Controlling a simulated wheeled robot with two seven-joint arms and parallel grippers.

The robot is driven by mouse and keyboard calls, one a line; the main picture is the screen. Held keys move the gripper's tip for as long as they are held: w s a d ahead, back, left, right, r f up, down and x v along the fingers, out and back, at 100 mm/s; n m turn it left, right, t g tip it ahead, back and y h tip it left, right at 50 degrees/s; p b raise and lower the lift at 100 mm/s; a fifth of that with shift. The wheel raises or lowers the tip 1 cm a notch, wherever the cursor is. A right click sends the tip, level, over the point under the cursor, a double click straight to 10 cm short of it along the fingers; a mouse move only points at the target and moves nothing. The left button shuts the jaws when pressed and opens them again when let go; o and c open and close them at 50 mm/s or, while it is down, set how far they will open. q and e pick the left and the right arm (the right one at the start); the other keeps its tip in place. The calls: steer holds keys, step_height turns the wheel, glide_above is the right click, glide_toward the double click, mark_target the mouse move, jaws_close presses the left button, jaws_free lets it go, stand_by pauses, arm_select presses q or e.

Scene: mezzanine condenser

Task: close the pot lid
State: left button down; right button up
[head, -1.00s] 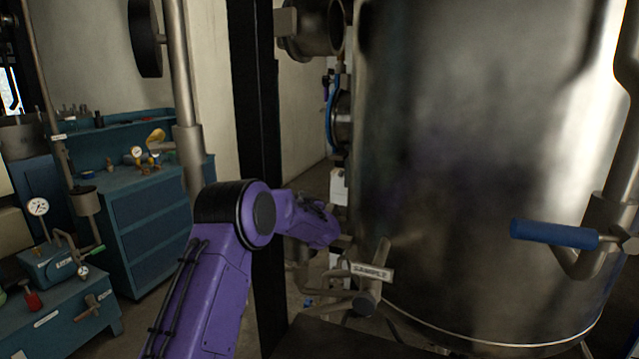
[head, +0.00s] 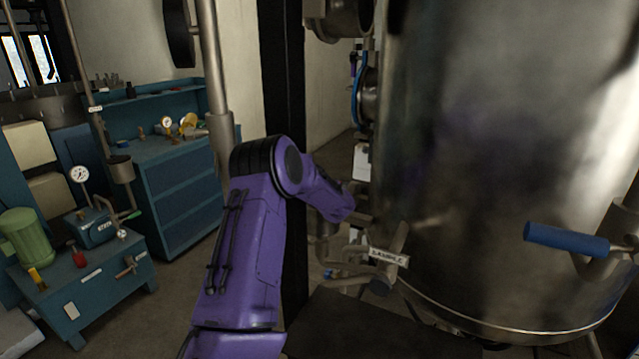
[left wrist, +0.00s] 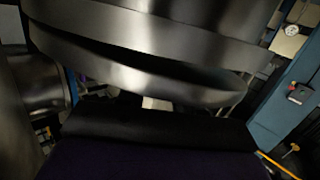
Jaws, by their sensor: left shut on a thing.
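My left gripper (head: 364,215) is at the end of the purple arm, low against the left side of a large shiny metal vessel (head: 480,170), in the head view. Its fingers are small and partly hidden there. In the left wrist view, two curved metal bands (left wrist: 150,65) lie just beyond the dark gripper body, with a dark gap between them. They look like a lid edge and a rim, but I cannot tell for sure. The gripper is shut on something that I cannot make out. No whole pot lid can be made out. My right gripper is not in view.
A valve with a SAMPLE tag (head: 388,257) is close beside the left gripper. A blue-handled lever (head: 568,240) projects at the right. A black post (head: 283,90) stands behind my arm. Blue drawers (head: 185,205) and a gauge bench (head: 105,275) stand left, with open floor between.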

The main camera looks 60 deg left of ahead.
arm_select(q)
steer(key=c, duration=0.8)
jaws_free()
steer(key=shift+w, duration=0.1)
steer(key=shift+d, duration=0.35)
steer(key=b+v, duration=0.3)
steer(key=v, duration=0.6)
steer(key=shift+d+r, duration=0.15)
steer(key=shift+d, duration=0.2)
